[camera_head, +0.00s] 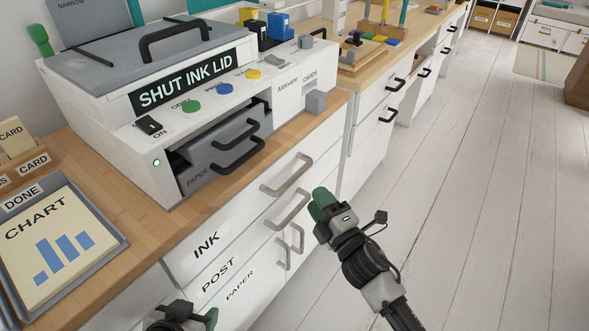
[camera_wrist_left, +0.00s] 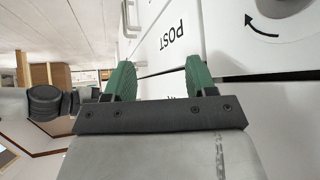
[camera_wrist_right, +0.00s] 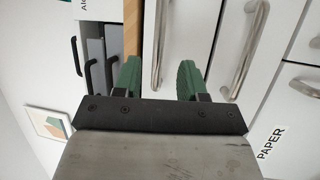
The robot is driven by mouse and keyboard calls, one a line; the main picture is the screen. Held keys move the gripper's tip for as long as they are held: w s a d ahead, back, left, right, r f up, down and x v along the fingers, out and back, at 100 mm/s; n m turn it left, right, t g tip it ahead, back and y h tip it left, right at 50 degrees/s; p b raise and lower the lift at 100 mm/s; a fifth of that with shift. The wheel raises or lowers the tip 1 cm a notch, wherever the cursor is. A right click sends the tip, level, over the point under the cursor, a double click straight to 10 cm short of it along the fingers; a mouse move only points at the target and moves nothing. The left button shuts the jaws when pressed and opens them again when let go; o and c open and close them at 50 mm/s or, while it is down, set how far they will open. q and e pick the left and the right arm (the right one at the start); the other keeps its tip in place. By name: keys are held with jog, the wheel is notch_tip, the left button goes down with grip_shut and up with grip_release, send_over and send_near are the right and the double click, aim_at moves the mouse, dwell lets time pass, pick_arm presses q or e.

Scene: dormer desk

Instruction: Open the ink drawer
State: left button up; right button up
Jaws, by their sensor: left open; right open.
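The ink drawer (camera_head: 240,215) is the top white drawer under the desk top, labelled INK, and it looks shut. Its metal bar handle (camera_head: 287,175) is at the right part of its front. My right gripper (camera_head: 322,205) is open and empty, right of the handles and apart from them in the head view. In the right wrist view the ink handle (camera_wrist_right: 157,40) lines up between its open fingers (camera_wrist_right: 160,75). My left gripper (camera_wrist_left: 155,80) is open and empty, facing the drawer fronts near the POST label; only part of it shows in the head view's bottom edge.
The post drawer handle (camera_head: 289,208) and paper drawer handle (camera_head: 290,247) are below. A printer (camera_head: 120,140) with grey paper trays (camera_head: 225,145) stands on the wooden desk top. A chart tray (camera_head: 110,235) lies at left. The floor (camera_head: 470,200) at right is clear.

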aim_at(299, 171)
pick_arm(q)
jog(key=shift+w+d+r+t+h+b, duration=0.2)
jog(key=shift+w+d+r+t+b, duration=0.1)
jog(key=shift+w+r+t, duration=0.4)
jog(key=shift+w+d+r+t+h+b, duration=0.3)
jog(key=shift+w+r+t, duration=0.3)
jog(key=shift+t, duration=0.25)
jog(key=shift+w+d+r+t+h+b, duration=0.1)
jog(key=shift+w+d+r+t+b, duration=0.2)
jog(key=shift+w+r+t, duration=0.4)
pick_arm(e)
jog(key=shift+x, duration=4.55)
pick_arm(q)
jog(key=shift+f, duration=0.1)
pick_arm(e)
jog(key=shift+f, duration=0.1)
grip_shut()
